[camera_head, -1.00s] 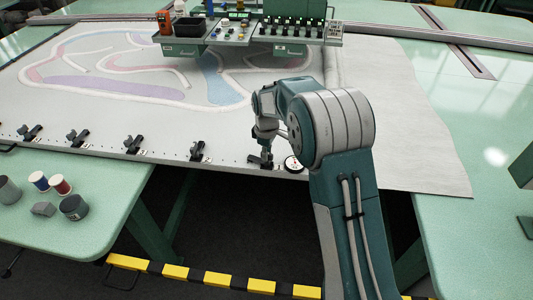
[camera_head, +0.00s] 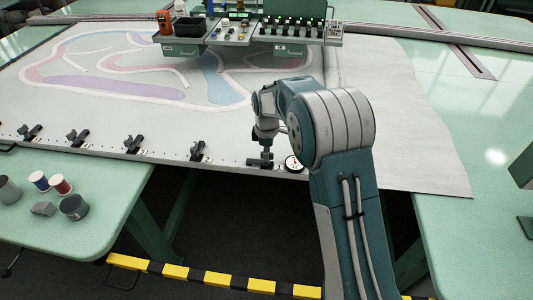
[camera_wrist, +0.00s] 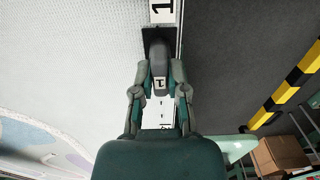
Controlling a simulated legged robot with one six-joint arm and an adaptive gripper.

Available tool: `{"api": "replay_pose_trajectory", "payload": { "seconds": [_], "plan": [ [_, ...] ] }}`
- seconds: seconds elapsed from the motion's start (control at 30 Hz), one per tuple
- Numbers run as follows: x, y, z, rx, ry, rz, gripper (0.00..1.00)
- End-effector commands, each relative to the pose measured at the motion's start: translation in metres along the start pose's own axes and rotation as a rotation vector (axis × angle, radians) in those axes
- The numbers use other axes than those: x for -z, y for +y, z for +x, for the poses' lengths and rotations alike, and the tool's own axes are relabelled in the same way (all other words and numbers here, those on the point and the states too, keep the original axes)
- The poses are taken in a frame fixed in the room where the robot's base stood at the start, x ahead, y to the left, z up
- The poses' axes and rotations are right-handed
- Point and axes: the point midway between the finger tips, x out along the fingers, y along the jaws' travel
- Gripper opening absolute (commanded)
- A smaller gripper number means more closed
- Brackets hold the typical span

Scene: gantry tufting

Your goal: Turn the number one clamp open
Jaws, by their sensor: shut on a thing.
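The number one clamp (camera_head: 258,162) is a dark clamp on the front rail of the frame, the rightmost of the row. In the wrist view its dark lever (camera_wrist: 158,62) bears a white "1" label and lies along the rail. A larger "1" plate (camera_wrist: 161,12) is beyond its far end. My gripper (camera_wrist: 159,72) has one finger on each side of the lever and is shut on it. In the head view my gripper (camera_head: 265,146) is directly above the clamp, and my arm link partly covers that area. The clamp's jaw under the lever is hidden.
Several other black clamps, such as the neighbouring one (camera_head: 198,152), line the rail to the left. A round white dial (camera_head: 293,164) is close right of the clamp. Cups and spools stand on the left table (camera_head: 105,205). A yellow-black barrier (camera_head: 215,280) crosses the floor.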

Motion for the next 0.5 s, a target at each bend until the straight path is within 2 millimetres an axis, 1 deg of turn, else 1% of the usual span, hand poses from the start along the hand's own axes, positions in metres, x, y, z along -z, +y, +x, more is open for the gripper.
{"api": "replay_pose_trajectory", "payload": {
  "seconds": [0.07, 0.1, 0.17, 0.2, 0.5],
  "plan": [
    [0.0, 0.0007, 0.0013, -0.002, 0.0, -0.001, 0.0],
    [0.0, 0.0007, 0.0013, -0.002, 0.0, -0.001, 0.23],
    [0.0, 0.0006, 0.0012, -0.002, 0.0, -0.001, 0.5],
    [0.0, 0.0006, 0.0011, -0.002, 0.0, -0.001, 0.53],
    [-0.0004, -0.0001, -0.0003, -0.001, 0.0, 0.0, 0.53]
  ]
}}
